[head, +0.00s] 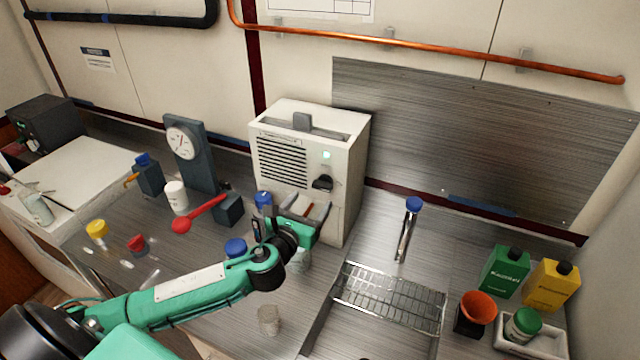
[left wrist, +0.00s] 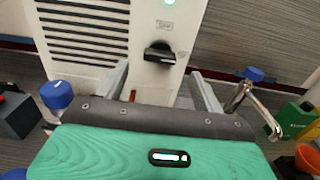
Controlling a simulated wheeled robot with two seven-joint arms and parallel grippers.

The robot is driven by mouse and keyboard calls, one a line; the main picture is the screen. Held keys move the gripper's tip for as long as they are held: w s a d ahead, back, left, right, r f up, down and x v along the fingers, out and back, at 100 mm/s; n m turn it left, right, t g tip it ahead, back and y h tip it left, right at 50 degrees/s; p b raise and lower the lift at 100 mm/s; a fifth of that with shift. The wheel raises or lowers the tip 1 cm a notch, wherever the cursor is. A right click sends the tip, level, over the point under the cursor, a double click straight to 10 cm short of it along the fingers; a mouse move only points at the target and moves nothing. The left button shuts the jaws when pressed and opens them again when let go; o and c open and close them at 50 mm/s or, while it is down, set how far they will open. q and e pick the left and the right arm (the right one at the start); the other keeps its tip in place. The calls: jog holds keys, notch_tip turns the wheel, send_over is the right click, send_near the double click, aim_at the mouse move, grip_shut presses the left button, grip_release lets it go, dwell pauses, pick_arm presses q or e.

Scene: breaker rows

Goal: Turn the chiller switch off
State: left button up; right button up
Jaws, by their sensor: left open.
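The chiller is a white box (head: 348,135) with a louvred front, standing against the back wall. Its black switch (head: 322,183) is on the right of the front face, below a lit pale green lamp (head: 326,155). The switch handle (left wrist: 158,52) looks roughly level in the left wrist view, with a small label above it. My left gripper (head: 308,208) is open and empty, just below and in front of the switch. In the left wrist view its fingers (left wrist: 160,88) stand either side of the space below the switch, apart from it. My right gripper is out of view.
A dial gauge stand (head: 200,165), a white cup (head: 176,197) and a red spoon-like tool (head: 200,213) stand left of the chiller. A tap (head: 405,235) and wire rack (head: 390,297) are on the right. Green (head: 505,272) and yellow (head: 551,286) containers stand far right.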

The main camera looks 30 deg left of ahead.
aim_at(320, 187)
pick_arm(q)
jog(key=w, duration=0.2)
jog(key=w+p, duration=0.1)
jog(key=w, duration=0.2)
jog(key=shift+w+a+r, duration=0.1)
jog(key=shift+w+a, duration=0.1)
jog(key=shift+w, duration=0.5)
jog(key=c, duration=1)
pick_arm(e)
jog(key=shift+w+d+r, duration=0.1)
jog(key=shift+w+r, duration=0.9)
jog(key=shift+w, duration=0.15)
